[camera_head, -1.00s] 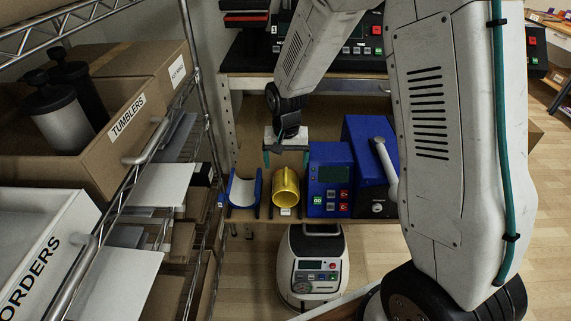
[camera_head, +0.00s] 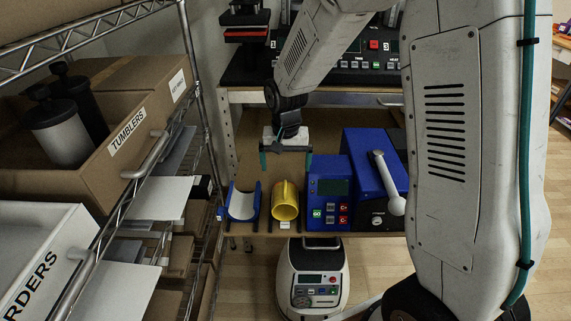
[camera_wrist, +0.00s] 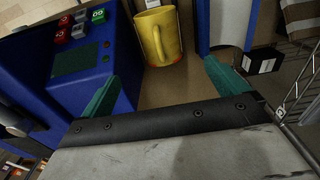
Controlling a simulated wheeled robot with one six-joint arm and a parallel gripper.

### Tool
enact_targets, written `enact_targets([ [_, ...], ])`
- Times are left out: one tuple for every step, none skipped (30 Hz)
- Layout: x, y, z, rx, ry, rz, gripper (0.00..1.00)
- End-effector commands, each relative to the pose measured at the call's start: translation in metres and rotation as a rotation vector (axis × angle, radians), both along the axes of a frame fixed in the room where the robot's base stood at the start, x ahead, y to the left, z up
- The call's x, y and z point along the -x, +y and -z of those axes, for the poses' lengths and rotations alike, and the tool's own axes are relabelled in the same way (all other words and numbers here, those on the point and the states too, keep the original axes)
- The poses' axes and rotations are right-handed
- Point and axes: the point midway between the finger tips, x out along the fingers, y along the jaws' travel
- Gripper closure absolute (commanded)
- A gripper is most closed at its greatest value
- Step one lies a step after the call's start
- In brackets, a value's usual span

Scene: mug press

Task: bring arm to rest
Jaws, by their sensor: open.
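My gripper (camera_head: 286,160) hangs over the lower shelf, behind and above the yellow mug (camera_head: 286,203). Its two teal fingers are spread wide with nothing between them. The mug rests on the shelf between the blue cradle with a pale lining (camera_head: 243,203) and the blue press control box (camera_head: 329,190). In the wrist view the mug (camera_wrist: 158,38) is beyond the fingertips, with its handle showing, apart from my gripper (camera_wrist: 160,85). My arm comes in from the right and hides part of the upper bench.
A blue press with a pale lever (camera_head: 375,175) stands right of the control box. A wire rack (camera_head: 170,150) with a tumblers box (camera_head: 125,138) is at left. A white machine (camera_head: 312,275) stands below the shelf. The upper bench holds a dark press (camera_head: 245,30).

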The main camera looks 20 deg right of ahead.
Motion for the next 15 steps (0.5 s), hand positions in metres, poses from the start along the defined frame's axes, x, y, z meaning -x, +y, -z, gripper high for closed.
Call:
enact_targets([
  [0.000,0.000,0.000,0.000,0.000,0.000,0.02],
  [0.000,0.000,0.000,0.000,0.000,0.000,0.02],
  [0.000,0.000,0.000,0.000,0.000,0.000,0.02],
  [0.000,0.000,0.000,0.000,0.000,0.000,0.02],
  [0.000,0.000,0.000,0.000,0.000,0.000,0.02],
  [0.000,0.000,0.000,0.000,0.000,0.000,0.02],
  [0.000,0.000,0.000,0.000,0.000,0.000,0.02],
  [0.000,0.000,0.000,0.000,0.000,0.000,0.02],
  [0.000,0.000,0.000,-0.001,0.000,0.000,0.02],
  [0.000,0.000,-0.001,-0.001,-0.001,0.000,0.02],
  [0.001,0.000,-0.002,-0.001,-0.001,-0.001,0.02],
  [0.002,-0.001,-0.006,-0.001,-0.003,-0.004,0.02],
  [0.004,-0.001,-0.010,0.000,-0.004,-0.007,0.02],
  [0.007,-0.002,-0.015,0.000,-0.007,-0.012,0.02],
  [0.012,-0.003,-0.024,0.000,-0.011,-0.020,0.02],
])
